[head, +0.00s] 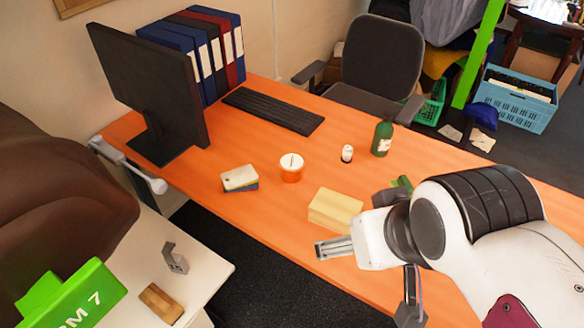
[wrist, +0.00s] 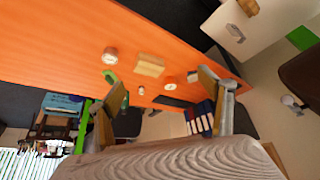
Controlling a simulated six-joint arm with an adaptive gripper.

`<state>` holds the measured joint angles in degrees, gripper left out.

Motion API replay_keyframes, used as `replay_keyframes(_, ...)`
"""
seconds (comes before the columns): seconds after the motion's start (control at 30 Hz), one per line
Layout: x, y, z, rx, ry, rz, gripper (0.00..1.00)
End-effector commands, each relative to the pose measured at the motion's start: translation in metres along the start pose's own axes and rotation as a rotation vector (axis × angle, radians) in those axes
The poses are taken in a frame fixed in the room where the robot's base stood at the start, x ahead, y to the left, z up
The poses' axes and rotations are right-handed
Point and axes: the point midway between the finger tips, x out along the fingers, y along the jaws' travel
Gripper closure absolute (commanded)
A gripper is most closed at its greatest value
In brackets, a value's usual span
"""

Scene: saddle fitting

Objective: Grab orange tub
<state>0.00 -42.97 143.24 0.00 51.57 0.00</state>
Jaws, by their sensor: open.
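The orange tub (head: 291,168) with a white lid stands upright on the orange desk, left of centre in the head view. It also shows in the wrist view as a small round tub (wrist: 170,81), seen between the fingers. My gripper (head: 366,286) is open and empty, with its two fingers spread wide. It is at the desk's front edge, to the right of and nearer than the tub, clearly apart from it. In the wrist view the open fingers (wrist: 164,84) frame part of the desk. Nothing hides the tub in the head view.
A pale yellow block (head: 335,209) lies between the tub and my gripper. A small stacked pad (head: 240,178) lies left of the tub. A white bottle (head: 347,153) and a green bottle (head: 382,138) stand behind. Another round tub (wrist: 110,55) shows in the wrist view.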

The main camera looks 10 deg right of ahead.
Motion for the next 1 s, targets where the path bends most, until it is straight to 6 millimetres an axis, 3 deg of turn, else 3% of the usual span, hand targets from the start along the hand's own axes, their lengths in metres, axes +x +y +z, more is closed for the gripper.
replay_keyframes(0.17, 0.001, 0.002, -0.004, 0.0, 0.005, 0.008, 0.2)
replay_keyframes(0.37, 0.007, 0.015, -0.029, -0.003, 0.035, 0.049, 0.2)
replay_keyframes(1.0, 0.052, 0.087, -0.177, -0.096, 0.235, 0.24, 0.2)
